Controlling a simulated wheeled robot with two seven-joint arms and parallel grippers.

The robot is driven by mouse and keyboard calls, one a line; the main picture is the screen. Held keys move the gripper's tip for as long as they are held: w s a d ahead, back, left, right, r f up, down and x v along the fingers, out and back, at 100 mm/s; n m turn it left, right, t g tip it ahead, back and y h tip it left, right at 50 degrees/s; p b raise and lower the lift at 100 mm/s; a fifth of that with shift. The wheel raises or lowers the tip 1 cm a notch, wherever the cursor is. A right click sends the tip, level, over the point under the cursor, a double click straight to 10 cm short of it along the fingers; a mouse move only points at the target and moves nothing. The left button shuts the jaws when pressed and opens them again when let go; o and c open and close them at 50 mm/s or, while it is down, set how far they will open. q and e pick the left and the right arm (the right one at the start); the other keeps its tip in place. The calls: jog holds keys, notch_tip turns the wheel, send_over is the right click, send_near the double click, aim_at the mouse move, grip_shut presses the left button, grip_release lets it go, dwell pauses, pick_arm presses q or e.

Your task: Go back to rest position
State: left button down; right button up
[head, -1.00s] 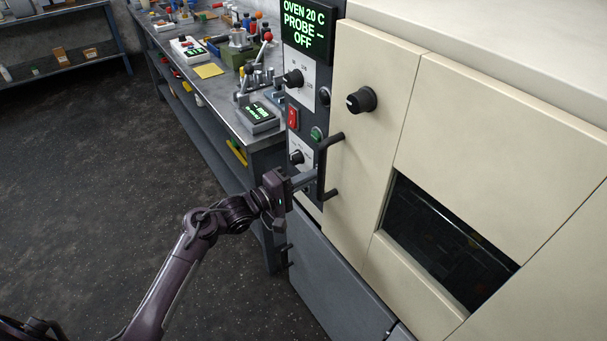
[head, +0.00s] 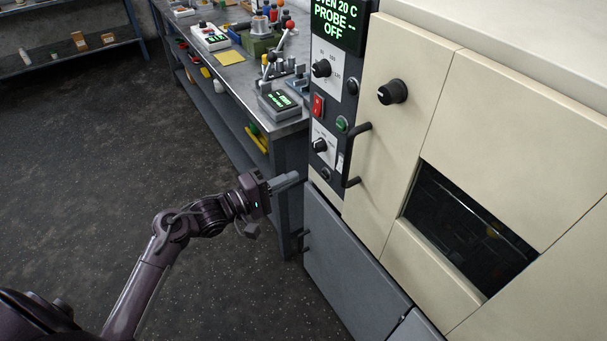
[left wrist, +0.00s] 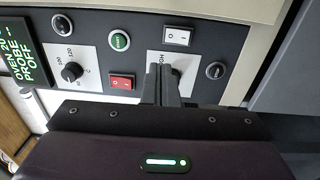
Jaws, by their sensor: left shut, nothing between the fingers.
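My left gripper (head: 290,180) is shut and empty, in the lower middle of the head view. It is to the left of the cream oven (head: 420,110) and apart from the dark oven door handle (head: 355,155). In the left wrist view its fingers (left wrist: 161,84) are together, in front of the oven's control panel (left wrist: 205,50). The oven door is closed against the body, and its display (head: 338,22) reads PROBE OFF. My right gripper is not in view.
A metal workbench (head: 235,85) with tools and small devices stands left of the oven. A grey cabinet (head: 345,265) is below the oven. A shelf (head: 65,60) stands at the far left. The dark floor (head: 90,160) at left is clear.

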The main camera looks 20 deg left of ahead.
pick_arm(q)
jog(key=shift+v, duration=0.85)
jog(key=shift+r, duration=0.15)
jog(key=s+a+f+m+g+y, duration=0.15)
jog(key=s+f+y, duration=0.3)
jog(key=f, duration=1.25)
jog(key=s+f+m+g+y, duration=0.25)
jog(key=s+f, duration=0.25)
jog(key=f, duration=1.2)
jog(key=s+f+m+g+y, duration=0.1)
jog(key=s+f+m+g, duration=0.2)
jog(key=s+f, duration=0.4)
jog(key=s+d+f+m+g+y, duration=0.1)
jog(key=s+f, duration=0.5)
jog(key=s, duration=0.9)
jog(key=s+f+m+g+y, duration=0.2)
jog(key=s+f+m+g, duration=0.2)
jog(key=s+f, duration=0.3)
jog(key=s+g, duration=0.1)
jog(key=s, duration=0.3)
jog(key=shift+d+f+m, duration=0.2)
jog(key=shift+f+m, duration=0.1)
jog(key=shift+m, duration=0.1)
